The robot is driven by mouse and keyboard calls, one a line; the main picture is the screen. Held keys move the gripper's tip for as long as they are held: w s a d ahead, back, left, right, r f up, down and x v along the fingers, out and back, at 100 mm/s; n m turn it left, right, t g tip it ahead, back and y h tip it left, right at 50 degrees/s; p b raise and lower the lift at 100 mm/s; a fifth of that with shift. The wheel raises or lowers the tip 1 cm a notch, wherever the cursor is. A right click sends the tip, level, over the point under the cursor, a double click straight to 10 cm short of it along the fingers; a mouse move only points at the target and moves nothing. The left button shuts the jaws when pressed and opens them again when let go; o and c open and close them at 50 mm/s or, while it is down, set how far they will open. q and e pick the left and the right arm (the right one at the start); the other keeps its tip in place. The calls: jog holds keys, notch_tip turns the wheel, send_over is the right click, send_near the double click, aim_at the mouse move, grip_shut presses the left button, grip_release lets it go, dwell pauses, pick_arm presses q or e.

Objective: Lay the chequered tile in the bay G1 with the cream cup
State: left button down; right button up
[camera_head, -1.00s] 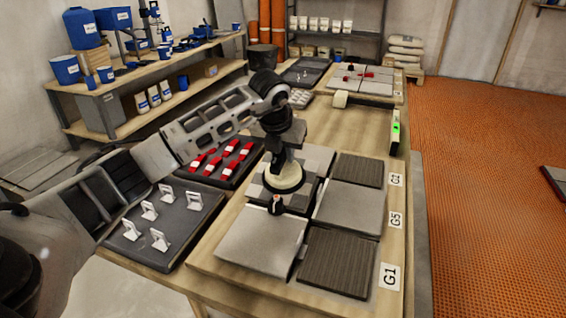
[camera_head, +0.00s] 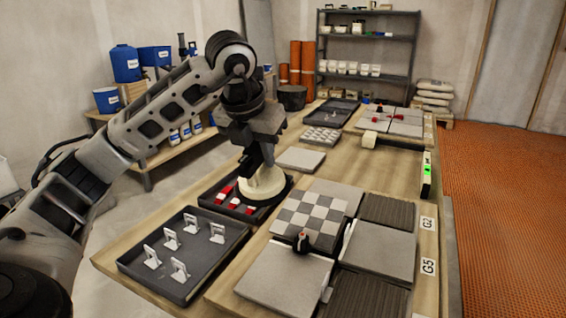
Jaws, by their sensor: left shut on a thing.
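The chequered tile (camera_head: 313,209), grey and pale squares, lies flat on the board in the left column, beside the ribbed dark bay (camera_head: 388,212) by the G2 label. My left gripper (camera_head: 257,166) is shut on the cream cup (camera_head: 264,187), which points down over the tray of red wedges (camera_head: 205,198). The cup is apart from the tile, to its left, and hides part of that tray. I cannot tell its exact height. The bay G1 (camera_head: 365,298) shows as dark ribbed bed at the bottom edge; its label is out of view. My right gripper is not in view.
Grey tiles (camera_head: 285,277) and (camera_head: 379,250) lie in neighbouring bays. A small dark and white item (camera_head: 303,242) stands at the chequered tile's near edge. A tray of white clips (camera_head: 184,284) is at the left. A level (camera_head: 427,173) with a green light stands at the right.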

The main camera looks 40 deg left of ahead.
pick_arm(q)
jog(key=shift+s+a+r+p, duration=0.1)
jog(key=shift+s+r+p, duration=0.2)
jog(key=shift+r+p, duration=0.25)
jog(key=shift+s+a+r+p, duration=0.1)
jog(key=shift+s+r+p, duration=0.2)
jog(key=shift+r, duration=0.4)
jog(key=shift+r+p, duration=1.55)
jog(key=shift+r, duration=0.05)
jog(key=shift+r+p, duration=0.85)
jog(key=shift+r, duration=0.15)
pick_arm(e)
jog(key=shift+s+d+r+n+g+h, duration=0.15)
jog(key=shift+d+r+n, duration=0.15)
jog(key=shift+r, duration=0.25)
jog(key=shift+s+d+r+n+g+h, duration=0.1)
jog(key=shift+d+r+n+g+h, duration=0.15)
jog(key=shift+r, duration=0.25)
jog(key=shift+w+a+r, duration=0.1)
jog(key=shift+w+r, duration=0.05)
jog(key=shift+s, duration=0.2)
